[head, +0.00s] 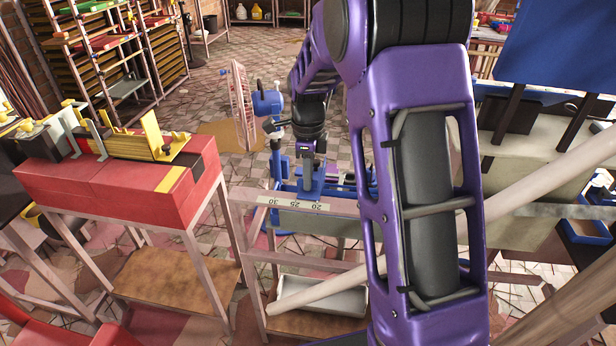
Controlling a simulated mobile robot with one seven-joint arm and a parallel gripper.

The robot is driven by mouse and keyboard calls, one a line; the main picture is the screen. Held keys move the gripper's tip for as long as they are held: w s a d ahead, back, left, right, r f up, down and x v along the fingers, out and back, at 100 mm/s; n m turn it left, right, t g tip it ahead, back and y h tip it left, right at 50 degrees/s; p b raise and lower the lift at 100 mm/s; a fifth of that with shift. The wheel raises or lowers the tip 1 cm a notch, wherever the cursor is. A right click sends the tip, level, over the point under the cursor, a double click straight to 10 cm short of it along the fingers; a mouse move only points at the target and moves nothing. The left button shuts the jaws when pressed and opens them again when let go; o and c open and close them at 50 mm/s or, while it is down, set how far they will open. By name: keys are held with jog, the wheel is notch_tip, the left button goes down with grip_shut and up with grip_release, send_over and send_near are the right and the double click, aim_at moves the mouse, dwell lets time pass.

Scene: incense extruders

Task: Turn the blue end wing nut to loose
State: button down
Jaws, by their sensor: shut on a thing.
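My gripper (311,170) points down at the far end of my purple arm, in the middle of the head view. It is shut on a small blue part at the near end of the rail, where the blue end wing nut is. The nut's wings are too small and too covered by the gripper to make out, so its turn angle cannot be told. Blue fittings (279,163) stand just left of the gripper. A pale scale strip marked 20, 25 and 30 (294,204) runs along the near edge below it.
A red bench block (120,185) with yellow and black fittings stands at the left. A pale tray (322,297) lies on a low shelf below the rail. A pale diagonal bar (540,185) crosses at right. Racks (110,50) stand at the back left. My arm hides much of the centre right.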

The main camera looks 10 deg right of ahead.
jog(key=shift+n, duration=0.4)
jog(key=shift+r+n+p, duration=0.1)
jog(key=shift+n+p, duration=0.6)
jog(key=shift+n, duration=0.3)
jog(key=n+p, duration=0.1)
jog(key=n, duration=0.3)
jog(key=shift+n, duration=0.3)
jog(key=n+p, duration=0.1)
jog(key=n, duration=0.3)
jog(key=n+p, duration=0.1)
jog(key=n, duration=0.3)
jog(key=n+p, duration=0.1)
jog(key=n, duration=0.6)
jog(key=n+p, duration=0.1)
jog(key=n, duration=0.2)
jog(key=shift+n, duration=0.4)
jog(key=shift+n+p, duration=0.4)
jog(key=shift+n, duration=1.5)
